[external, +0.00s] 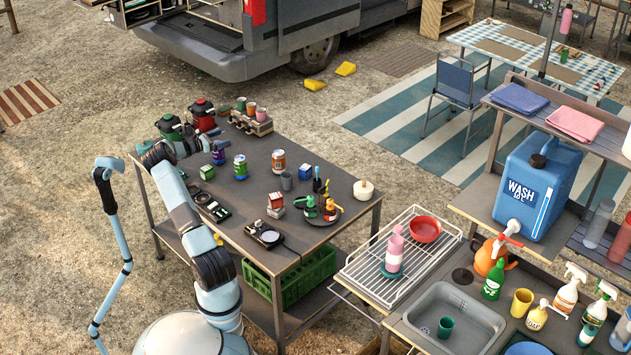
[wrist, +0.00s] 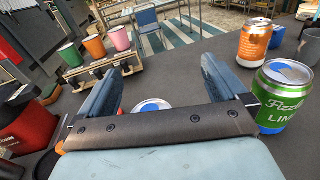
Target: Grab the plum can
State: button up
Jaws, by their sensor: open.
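The plum can (external: 219,155), a small purple can, stands upright on the dark table. My gripper (external: 192,146) is just left of it in the external view, open and low over the table. In the wrist view, the two blue-grey fingers of my gripper (wrist: 158,85) are spread apart. A silver and blue can lid (wrist: 151,104) shows between them, just past the palm bar; it appears to be the plum can, with its body hidden. I cannot tell whether the fingers touch it.
A green lime can (wrist: 284,98) stands close to the right finger, with an orange can (wrist: 255,41) behind it. A wooden rack of cups (wrist: 110,72) stands ahead on the left. A red pot (wrist: 24,120) is at left. Open tabletop lies between rack and cans.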

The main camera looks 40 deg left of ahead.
aim_at(218, 153)
jog(key=shift+s+a+f+n+t+y, duration=0.2)
jog(key=shift+s+a+f+n, duration=0.15)
jog(key=shift+a, duration=0.25)
jog(key=shift+s+a+f+n+t+y, duration=0.15)
jog(key=shift+s+a+f+y, duration=0.1)
jog(key=shift+s+a, duration=0.25)
jog(key=shift+a+f, duration=0.1)
jog(key=shift+f, duration=1.4)
notch_tip(218, 153, down, 4)
jog(key=shift+r, duration=0.15)
jog(key=w, duration=0.3)
jog(key=shift+d, duration=0.2)
jog(key=c, duration=1.2)
jog(key=shift+c, duration=0.6)
